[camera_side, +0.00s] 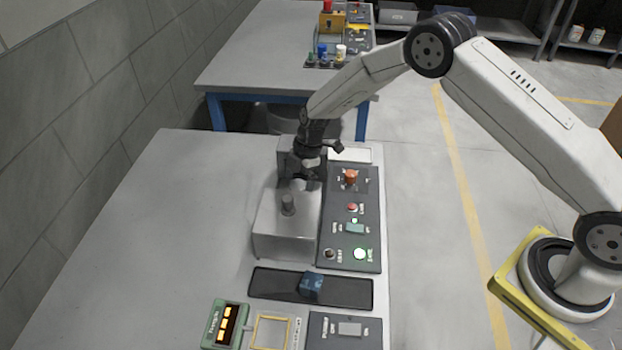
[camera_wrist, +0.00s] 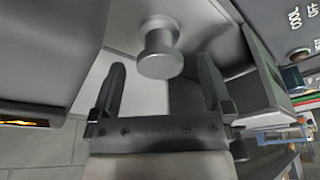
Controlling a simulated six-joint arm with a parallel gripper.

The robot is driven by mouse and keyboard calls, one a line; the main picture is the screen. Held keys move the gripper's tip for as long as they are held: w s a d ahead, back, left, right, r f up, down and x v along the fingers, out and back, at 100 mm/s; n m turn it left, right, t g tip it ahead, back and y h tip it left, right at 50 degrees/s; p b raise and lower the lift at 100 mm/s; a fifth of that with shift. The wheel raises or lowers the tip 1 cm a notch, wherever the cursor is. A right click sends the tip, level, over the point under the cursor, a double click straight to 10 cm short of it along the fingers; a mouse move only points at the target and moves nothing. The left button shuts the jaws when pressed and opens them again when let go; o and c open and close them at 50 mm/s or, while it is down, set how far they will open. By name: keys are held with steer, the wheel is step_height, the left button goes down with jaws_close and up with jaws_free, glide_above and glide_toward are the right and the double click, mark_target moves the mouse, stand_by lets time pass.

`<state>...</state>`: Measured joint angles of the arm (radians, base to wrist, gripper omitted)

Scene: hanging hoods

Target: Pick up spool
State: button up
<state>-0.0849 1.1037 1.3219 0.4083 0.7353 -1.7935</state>
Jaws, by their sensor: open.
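A grey spool-shaped piece (camera_wrist: 158,48), with a round front end and narrower waist, shows in the wrist view just beyond my fingers. In the side view a short dark grey post (camera_side: 288,204) stands upright on a grey box (camera_side: 284,240); I cannot tell for sure that it is the same piece. My gripper (camera_side: 300,180) is above the back part of this box, behind the post. In the wrist view my gripper (camera_wrist: 161,63) has its two fingers wide apart, with nothing held between them.
A control panel (camera_side: 345,250) with buttons and lit green lamps lies right of the box. A small blue block (camera_side: 311,285) sits on a black tray (camera_side: 265,283) in front. A green meter (camera_side: 224,325) is nearer. The table's left side is clear. Another table (camera_side: 250,65) stands behind.

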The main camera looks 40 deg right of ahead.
steer(key=shift+x, duration=1.05)
jaws_close()
